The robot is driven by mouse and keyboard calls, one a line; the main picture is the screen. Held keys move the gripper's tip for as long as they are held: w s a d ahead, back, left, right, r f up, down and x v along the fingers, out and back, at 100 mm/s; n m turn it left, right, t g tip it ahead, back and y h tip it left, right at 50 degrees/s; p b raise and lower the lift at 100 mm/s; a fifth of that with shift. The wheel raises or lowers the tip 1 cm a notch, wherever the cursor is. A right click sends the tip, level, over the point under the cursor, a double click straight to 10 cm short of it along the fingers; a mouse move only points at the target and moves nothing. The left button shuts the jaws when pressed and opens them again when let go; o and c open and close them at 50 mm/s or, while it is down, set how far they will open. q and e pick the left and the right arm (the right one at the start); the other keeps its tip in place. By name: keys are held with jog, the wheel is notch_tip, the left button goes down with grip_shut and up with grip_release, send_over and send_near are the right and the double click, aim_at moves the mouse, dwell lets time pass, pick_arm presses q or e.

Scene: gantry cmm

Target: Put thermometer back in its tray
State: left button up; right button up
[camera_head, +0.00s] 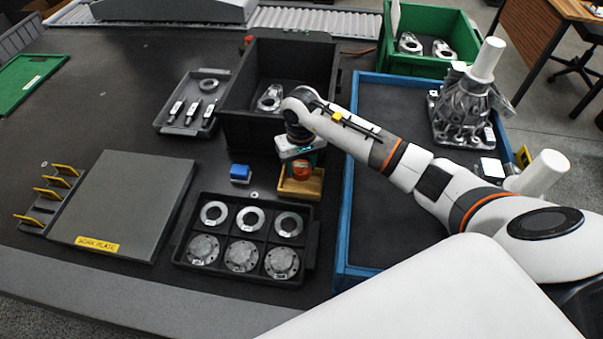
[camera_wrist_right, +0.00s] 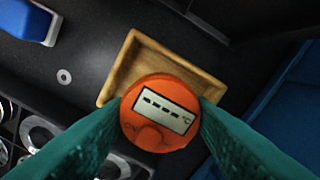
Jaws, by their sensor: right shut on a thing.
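The thermometer (camera_wrist_right: 160,112) is orange and round with a grey display. It shows in the right wrist view between the two green fingers of my right gripper (camera_wrist_right: 152,130), which is shut on it. In the head view the thermometer (camera_head: 301,169) is at the small wooden tray (camera_head: 302,191), below my right gripper (camera_head: 300,158). In the right wrist view the tray (camera_wrist_right: 122,65) lies behind the thermometer, which overlaps its near part. I cannot tell whether the thermometer touches the tray floor. My left gripper is not in view.
A black tray with metal rings and flanges (camera_head: 181,253) sits just in front. A blue block (camera_head: 240,173) is left of the wooden tray. A black bin (camera_head: 236,133) stands behind it, and a blue-rimmed tray (camera_head: 343,240) is to the right.

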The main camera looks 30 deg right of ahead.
aim_at(301, 176)
notch_tip(301, 176, down, 4)
jog(key=shift+r, duration=0.1)
jog(key=shift+w+f, duration=0.1)
jog(key=shift+f, duration=0.25)
jog(key=shift+f, duration=0.2)
jog(key=o, duration=1.1)
jog(key=shift+r, duration=0.1)
notch_tip(301, 176, up, 11)
jog(key=shift+f, duration=0.1)
jog(key=shift+r+b, duration=0.3)
jog(key=shift+r, duration=0.4)
